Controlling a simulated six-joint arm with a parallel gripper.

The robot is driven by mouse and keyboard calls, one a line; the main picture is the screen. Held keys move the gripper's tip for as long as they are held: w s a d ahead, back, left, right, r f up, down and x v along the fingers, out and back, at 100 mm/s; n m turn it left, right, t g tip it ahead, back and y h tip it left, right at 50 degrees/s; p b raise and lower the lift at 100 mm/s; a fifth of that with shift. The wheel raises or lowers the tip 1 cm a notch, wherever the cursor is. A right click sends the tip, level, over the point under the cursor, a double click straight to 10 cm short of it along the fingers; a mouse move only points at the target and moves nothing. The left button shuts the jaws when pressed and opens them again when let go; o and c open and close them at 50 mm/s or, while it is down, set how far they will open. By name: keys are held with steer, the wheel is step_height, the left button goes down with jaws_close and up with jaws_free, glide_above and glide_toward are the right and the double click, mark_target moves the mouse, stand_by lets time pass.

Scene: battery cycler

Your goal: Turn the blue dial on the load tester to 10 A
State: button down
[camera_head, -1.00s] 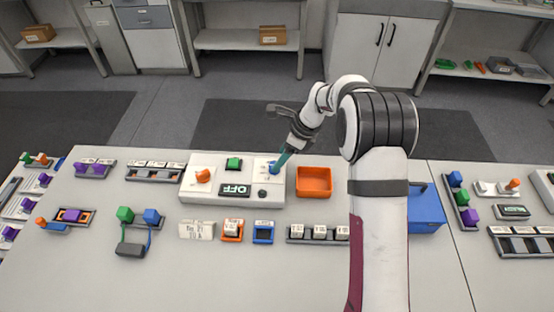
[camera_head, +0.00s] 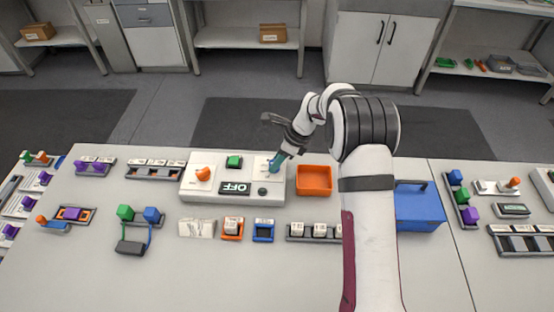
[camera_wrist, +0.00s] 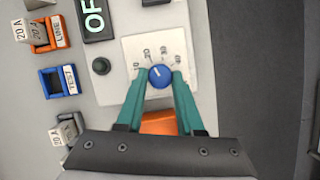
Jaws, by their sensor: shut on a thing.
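The load tester (camera_head: 215,195) is a pale box on the bench. Its blue dial (camera_wrist: 160,76) sits on a white scale plate (camera_wrist: 133,48) with numbers around the dial, 20, 30 and 40 among them. A small white mark on the dial points to the upper left in the wrist view, roughly towards the low end of the scale; the exact value is too small to tell. My gripper (camera_wrist: 159,78) has its teal fingers shut on the dial, one on each side. In the head view my gripper (camera_head: 276,164) reaches down to the plate and mostly hides the dial.
The tester also carries an orange knob (camera_head: 203,174), a green block (camera_head: 234,161), an OFF display (camera_head: 235,189) and a dark round button (camera_wrist: 101,66). An orange bin (camera_head: 314,181) stands close to its right. Orange and blue holders (camera_head: 263,232) stand in front.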

steer(key=shift+n, duration=0.3)
steer(key=n+g, duration=0.1)
steer(key=n, duration=0.2)
steer(key=shift+w+n+g, duration=0.15)
steer(key=shift+n+g, duration=0.15)
steer(key=shift+g, duration=0.1)
steer(key=shift+w+n+g, duration=0.1)
steer(key=shift+n+g, duration=0.5)
steer(key=shift+n, duration=1.2)
steer(key=c, duration=0.5)
jaws_free()
steer(key=v, duration=1.2)
steer(key=shift+w+a, duration=0.15)
steer(key=shift+r, duration=0.1)
